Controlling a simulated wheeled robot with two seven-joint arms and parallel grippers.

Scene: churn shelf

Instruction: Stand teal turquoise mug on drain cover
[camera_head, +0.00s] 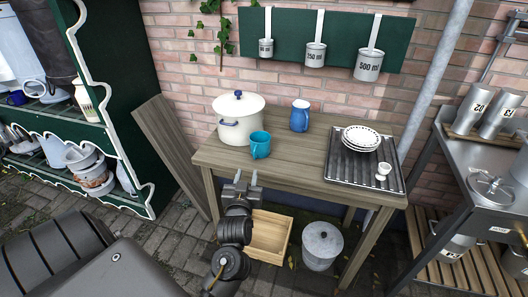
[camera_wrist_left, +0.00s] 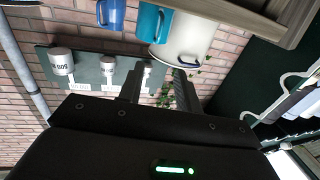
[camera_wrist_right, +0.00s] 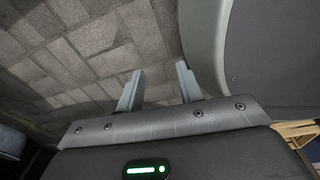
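The teal turquoise mug (camera_head: 260,145) stands upright on the wooden table, in front of the white pot. It also shows in the left wrist view (camera_wrist_left: 151,22), upside down. The drain cover appears to be the dark ridged metal panel (camera_head: 350,166) at the table's right end; a stack of white plates (camera_head: 360,138) and a small white cup (camera_head: 383,171) stand on it. My left gripper (camera_head: 241,176) is open and empty, near the table's front edge below the mug, apart from it. My right gripper (camera_wrist_right: 159,80) is open and empty over the paving; the head view does not show it.
The white lidded pot (camera_head: 238,125) and a blue jug (camera_head: 300,116) stand beside the mug on the wooden table (camera_head: 296,165). A wooden crate (camera_head: 268,238) and a lidded metal bucket (camera_head: 322,245) stand below. Bare tabletop lies between mug and ridged panel.

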